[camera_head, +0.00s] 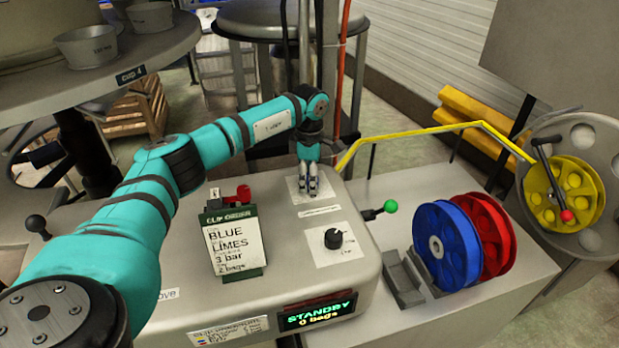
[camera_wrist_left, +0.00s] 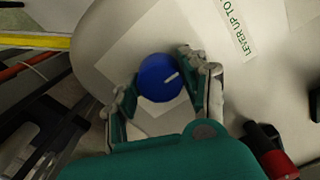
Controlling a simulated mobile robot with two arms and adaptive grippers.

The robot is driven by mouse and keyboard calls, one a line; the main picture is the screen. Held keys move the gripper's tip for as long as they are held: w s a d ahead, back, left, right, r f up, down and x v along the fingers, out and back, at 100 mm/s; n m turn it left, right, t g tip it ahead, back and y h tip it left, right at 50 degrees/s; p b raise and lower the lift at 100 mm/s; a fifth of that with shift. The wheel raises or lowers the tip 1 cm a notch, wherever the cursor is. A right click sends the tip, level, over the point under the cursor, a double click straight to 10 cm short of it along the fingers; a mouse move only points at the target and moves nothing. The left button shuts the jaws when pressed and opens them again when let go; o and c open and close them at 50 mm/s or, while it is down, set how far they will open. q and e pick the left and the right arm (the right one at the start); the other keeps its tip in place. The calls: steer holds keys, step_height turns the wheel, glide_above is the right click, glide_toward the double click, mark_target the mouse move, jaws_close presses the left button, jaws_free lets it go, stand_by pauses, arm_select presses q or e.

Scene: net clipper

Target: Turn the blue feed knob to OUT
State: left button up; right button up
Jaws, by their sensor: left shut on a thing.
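The blue feed knob (camera_wrist_left: 160,78) sits on a pale square plate on top of the grey machine (camera_head: 270,285). In the left wrist view it is round with a white pointer line slanting to the upper right. My left gripper (camera_head: 309,188) points down at it; in the left wrist view the two fingers (camera_wrist_left: 163,88) are on either side of the knob, shut on it. In the head view the fingers hide the knob. Its label cannot be read. My right gripper is not in view.
A black knob (camera_head: 333,238) and a clip order card (camera_head: 234,240) are nearby on the machine. The display (camera_head: 318,310) reads STANDBY, 0 bags. A green-tipped lever (camera_head: 389,206), blue reel (camera_head: 445,243) and red reel (camera_head: 490,235) stand right. A yellow strip (camera_head: 430,129) passes behind.

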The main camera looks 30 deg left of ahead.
arm_select(q)
steer(key=shift+c, duration=1)
